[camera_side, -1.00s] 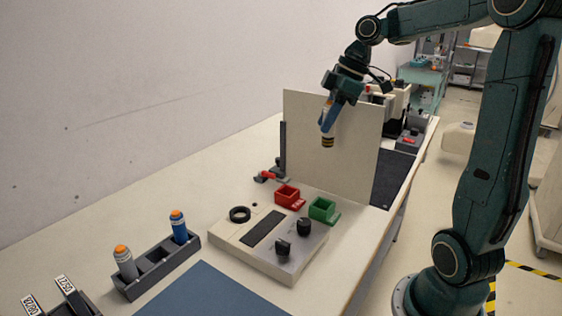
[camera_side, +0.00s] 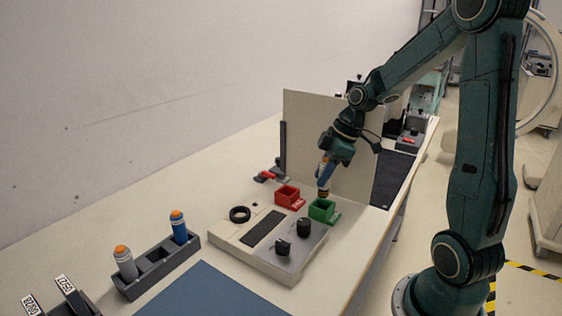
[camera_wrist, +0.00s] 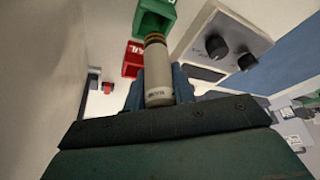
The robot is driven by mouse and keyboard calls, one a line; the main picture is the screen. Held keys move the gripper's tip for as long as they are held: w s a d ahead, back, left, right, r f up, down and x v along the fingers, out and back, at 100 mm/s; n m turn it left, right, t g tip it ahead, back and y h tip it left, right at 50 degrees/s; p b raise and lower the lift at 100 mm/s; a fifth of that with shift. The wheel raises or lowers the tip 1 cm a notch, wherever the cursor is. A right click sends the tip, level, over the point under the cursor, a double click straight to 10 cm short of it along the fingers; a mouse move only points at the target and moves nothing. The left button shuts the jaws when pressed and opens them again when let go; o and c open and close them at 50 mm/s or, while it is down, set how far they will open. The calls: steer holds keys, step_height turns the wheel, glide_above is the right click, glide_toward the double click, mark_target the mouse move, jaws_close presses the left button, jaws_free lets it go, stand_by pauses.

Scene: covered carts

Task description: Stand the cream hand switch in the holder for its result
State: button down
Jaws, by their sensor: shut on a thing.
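My gripper (camera_side: 325,174) is shut on the cream hand switch (camera_wrist: 157,72), a cylinder with dark and yellow bands at its far end. In the side view the switch hangs roughly upright, its banded end (camera_side: 323,193) just over or at the mouth of the green holder (camera_side: 327,212); I cannot tell whether it is inside. The green holder also shows in the wrist view (camera_wrist: 150,22), just beyond the banded end. The red holder (camera_side: 287,197) stands to its left in the side view, open and empty, with a label at its front.
The grey control box (camera_side: 290,268) with two black knobs and a black ring lies in front of the holders. A dark rack (camera_side: 151,283) holds a blue and a grey switch with orange buttons. An upright cream panel (camera_side: 300,130) stands behind the holders.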

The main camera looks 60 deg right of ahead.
mark_target(320, 195)
steer(key=shift+f, duration=0.8)
steer(key=shift+f, duration=0.1)
steer(key=shift+f, duration=2)
steer(key=shift+f, duration=0.1)
steer(key=c, duration=1.2)
jaws_free()
steer(key=shift+o, duration=0.2)
steer(key=v, duration=0.7)
steer(key=shift+r, duration=0.35)
